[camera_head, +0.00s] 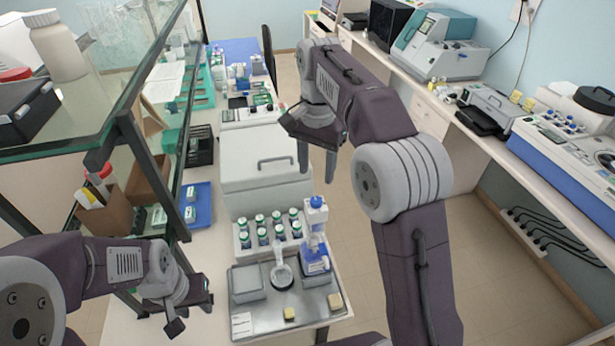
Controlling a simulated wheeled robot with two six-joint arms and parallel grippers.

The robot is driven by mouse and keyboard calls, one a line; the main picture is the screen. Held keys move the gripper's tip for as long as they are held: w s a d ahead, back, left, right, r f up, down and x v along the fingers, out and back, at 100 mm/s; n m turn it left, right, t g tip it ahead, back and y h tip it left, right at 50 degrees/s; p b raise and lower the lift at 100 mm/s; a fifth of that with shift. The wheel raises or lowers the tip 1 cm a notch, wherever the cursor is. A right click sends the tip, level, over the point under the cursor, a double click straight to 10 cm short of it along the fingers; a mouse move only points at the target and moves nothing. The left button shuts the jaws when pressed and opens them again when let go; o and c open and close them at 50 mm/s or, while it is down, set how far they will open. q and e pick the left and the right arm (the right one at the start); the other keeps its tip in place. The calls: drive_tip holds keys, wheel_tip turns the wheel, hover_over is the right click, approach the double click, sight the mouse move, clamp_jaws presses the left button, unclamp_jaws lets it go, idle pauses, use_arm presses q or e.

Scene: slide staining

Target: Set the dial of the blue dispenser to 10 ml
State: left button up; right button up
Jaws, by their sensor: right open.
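The blue dispenser (316,240) stands upright at the right end of the bench, with a blue cap, a pale body and a blue base. Its dial is too small to read. My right gripper (317,172) is above and beyond the dispenser, fingers pointing down, open and apart from it. My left gripper (176,318) is low at the left, over the front of the bench and away from the dispenser. The gap between its fingers is not clear.
A metal tray (318,304) holds a grey container (246,284) and a round dish (282,276). Behind it are a rack of several bottles (262,241) and a white box with a handle (265,180). A glass shelf (100,120) overhangs the left side.

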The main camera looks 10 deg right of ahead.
sight(316, 200)
wheel_tip(316, 200, down, 8)
drive_tip(key=shift+s+f, duration=0.15)
drive_tip(key=shift+f, duration=0.05)
drive_tip(key=shift+s+f, duration=0.1)
drive_tip(key=shift+f, duration=0.25)
clamp_jaws()
